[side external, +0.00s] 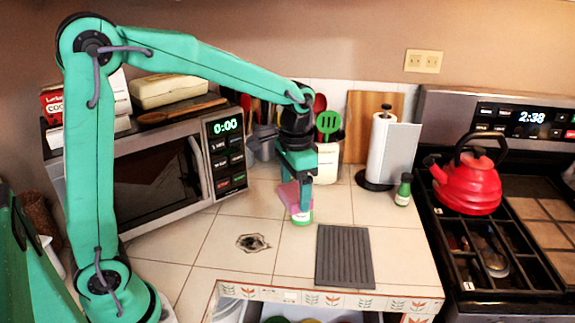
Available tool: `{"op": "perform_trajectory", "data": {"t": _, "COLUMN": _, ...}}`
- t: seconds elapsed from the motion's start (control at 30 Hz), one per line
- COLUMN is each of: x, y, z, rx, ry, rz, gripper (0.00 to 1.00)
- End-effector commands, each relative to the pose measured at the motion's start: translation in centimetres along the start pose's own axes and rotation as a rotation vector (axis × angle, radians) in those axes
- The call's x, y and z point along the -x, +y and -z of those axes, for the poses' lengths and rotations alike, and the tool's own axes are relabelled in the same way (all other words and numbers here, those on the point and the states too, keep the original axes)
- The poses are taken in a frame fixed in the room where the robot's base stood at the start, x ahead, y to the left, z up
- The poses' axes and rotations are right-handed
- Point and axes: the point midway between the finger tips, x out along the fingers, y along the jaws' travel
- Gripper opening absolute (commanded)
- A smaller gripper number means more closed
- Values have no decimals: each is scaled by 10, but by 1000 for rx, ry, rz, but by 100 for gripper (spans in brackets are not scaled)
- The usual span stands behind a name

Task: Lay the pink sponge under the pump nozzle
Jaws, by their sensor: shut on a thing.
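The pink sponge (286,194) is in my gripper (300,181), which points down over the tiled counter. My gripper is shut on the sponge and covers part of it. A small white and green thing (301,218) shows directly below the gripper and sponge in the picture. I cannot tell whether the sponge touches it. A pump nozzle cannot be made out; the gripper hides part of this area.
A dark ribbed mat (345,256) lies at the counter front, above an open drawer (285,319). A small green bottle (403,190) and paper towel holder (390,150) stand right. The microwave (150,175) is left, the red kettle (468,187) on the stove.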

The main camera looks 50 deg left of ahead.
Motion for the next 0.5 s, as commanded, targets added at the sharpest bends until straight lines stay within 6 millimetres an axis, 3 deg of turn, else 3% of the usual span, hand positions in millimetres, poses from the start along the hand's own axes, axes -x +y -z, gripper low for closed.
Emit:
{"op": "perform_trajectory", "data": {"t": 0.2, "x": 6, "y": -16, "z": 3, "rx": 194, "ry": 1, "rz": 0, "gripper": 55}}
{"op": "perform_trajectory", "data": {"t": 0.5, "x": 9, "y": -22, "z": 4, "rx": 266, "ry": 1, "rz": 0, "gripper": 55}}
